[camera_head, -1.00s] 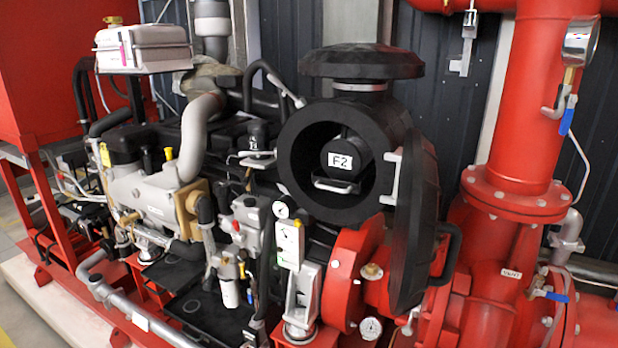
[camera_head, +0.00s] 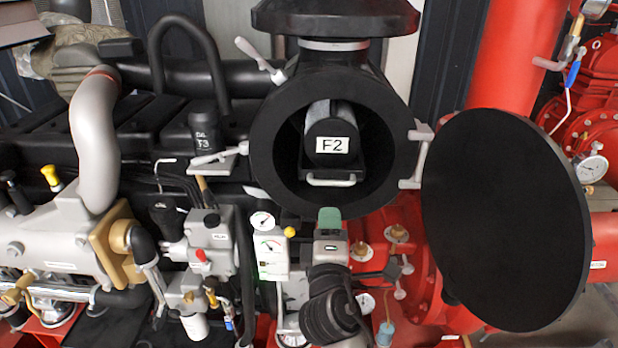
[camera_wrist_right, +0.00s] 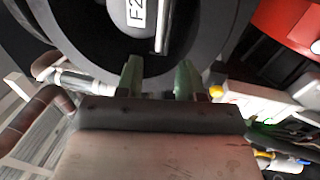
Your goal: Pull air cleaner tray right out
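The air cleaner tray (camera_head: 329,145), labelled F2, sits inside the round black air cleaner housing (camera_head: 268,150). Its light grey handle (camera_head: 331,181) runs across its lower front. The housing's round black lid (camera_head: 505,220) is swung open to the right. My right gripper (camera_head: 329,214) has green fingertips just below the housing's opening, under the handle. In the right wrist view the two fingers (camera_wrist_right: 159,78) stand apart with nothing between them, and the handle (camera_wrist_right: 161,26) and label (camera_wrist_right: 136,12) are beyond them. My left gripper is not in view.
A grey hinge bracket (camera_head: 418,155) joins housing and lid at right. A small gauge panel (camera_head: 270,250) stands just left of my right gripper. A lever (camera_head: 218,157) sticks out left of the housing. Red pipework (camera_head: 510,60) stands behind the lid.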

